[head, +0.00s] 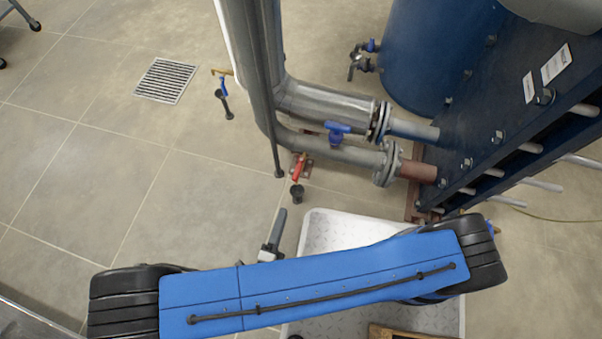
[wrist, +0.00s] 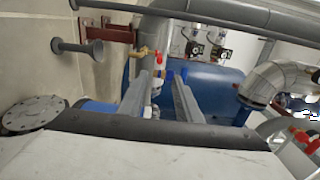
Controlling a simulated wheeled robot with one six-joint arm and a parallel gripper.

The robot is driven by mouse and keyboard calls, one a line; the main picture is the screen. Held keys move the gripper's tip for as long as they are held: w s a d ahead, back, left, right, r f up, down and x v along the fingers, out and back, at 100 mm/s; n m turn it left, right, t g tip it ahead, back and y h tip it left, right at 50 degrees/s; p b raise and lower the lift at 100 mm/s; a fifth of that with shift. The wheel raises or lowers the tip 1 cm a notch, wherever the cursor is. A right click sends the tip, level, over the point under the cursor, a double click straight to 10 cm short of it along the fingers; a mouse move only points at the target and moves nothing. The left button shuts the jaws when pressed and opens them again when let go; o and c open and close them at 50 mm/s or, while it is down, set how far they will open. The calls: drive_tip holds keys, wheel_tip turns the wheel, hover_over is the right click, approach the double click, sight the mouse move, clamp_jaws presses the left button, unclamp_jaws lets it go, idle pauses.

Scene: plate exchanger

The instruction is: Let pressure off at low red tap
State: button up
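A small red tap (head: 299,168) sits low on the grey pipework in the head view, just above a black drain cup (head: 297,192). In the wrist view a small red tap handle (wrist: 158,58) with brass beside it shows just beyond and slightly above my fingertips. My gripper (wrist: 160,78) is open, with a gap between its two grey fingers and nothing visibly held. In the head view only a grey part of my gripper (head: 273,236) shows beyond my blue arm, below the red tap and apart from it. The tap's exact handle angle is hard to tell.
A blue-handled valve (head: 338,130) sits on the pipe right of the red tap. A blue-handled tap (head: 222,86) stands at the left. A white tray (head: 322,225) lies below the dark blue plate exchanger (head: 500,95). The tiled floor at left is clear around a drain grate (head: 166,80).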

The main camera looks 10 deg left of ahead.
sight(296, 173)
drive_tip(key=w, duration=0.5)
drive_tip(key=w+d, duration=0.1)
drive_tip(key=w, duration=1.1)
drive_tip(key=shift+w+d, duration=0.15)
drive_tip(key=shift+d, duration=0.05)
drive_tip(key=shift+c, duration=0.3)
clamp_jaws()
